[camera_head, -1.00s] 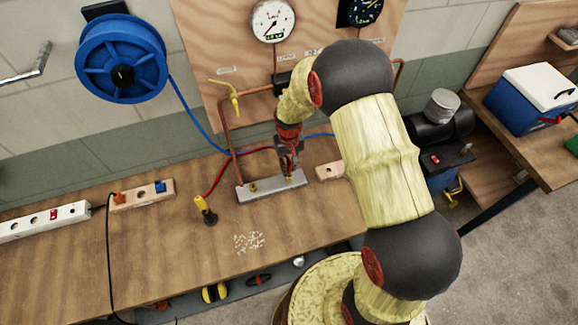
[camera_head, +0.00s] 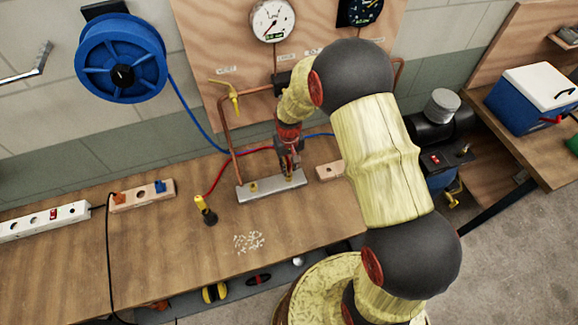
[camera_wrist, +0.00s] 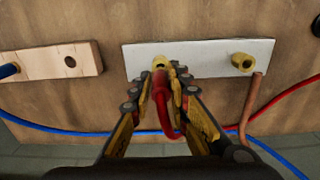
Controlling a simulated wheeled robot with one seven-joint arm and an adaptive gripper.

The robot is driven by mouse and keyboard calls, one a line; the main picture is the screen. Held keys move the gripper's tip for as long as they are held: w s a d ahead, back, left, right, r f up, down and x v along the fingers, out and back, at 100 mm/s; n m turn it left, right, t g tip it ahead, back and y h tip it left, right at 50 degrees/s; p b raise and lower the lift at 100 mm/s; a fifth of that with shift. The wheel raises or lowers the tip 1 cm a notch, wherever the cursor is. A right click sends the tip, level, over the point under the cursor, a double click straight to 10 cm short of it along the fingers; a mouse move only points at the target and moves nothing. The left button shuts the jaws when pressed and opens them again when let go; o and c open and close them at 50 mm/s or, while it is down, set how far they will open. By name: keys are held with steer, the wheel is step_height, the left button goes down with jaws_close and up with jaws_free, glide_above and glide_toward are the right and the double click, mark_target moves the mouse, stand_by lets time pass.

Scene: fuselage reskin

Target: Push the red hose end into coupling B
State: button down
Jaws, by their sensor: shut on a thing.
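My gripper (camera_wrist: 162,95) is shut on the red hose end (camera_wrist: 161,84), which points at a brass coupling (camera_wrist: 159,65) on a pale metal block (camera_wrist: 205,54). The hose tip meets the coupling's mouth in the wrist view; how deep it sits is hard to tell. A second brass coupling (camera_wrist: 242,62) stands free at the block's other end. In the head view my gripper (camera_head: 289,165) is over the right end of the block (camera_head: 262,193), and the free coupling (camera_head: 253,187) is at its left. I cannot read which coupling is B.
A wooden block with a hole (camera_wrist: 55,60) lies beside the metal block, a blue plug at its end. A copper pipe (camera_head: 229,130) rises close to the metal block. A yellow-ended plug (camera_head: 205,209) lies left on the bench. The bench front is mostly clear.

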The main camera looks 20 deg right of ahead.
steer(key=shift+f+b, duration=1)
steer(key=shift+f, duration=0.5)
steer(key=c, duration=1.6)
jaws_free()
steer(key=shift+r, duration=0.15)
steer(key=shift+r+p, duration=1.6)
steer(key=shift+r, duration=0.85)
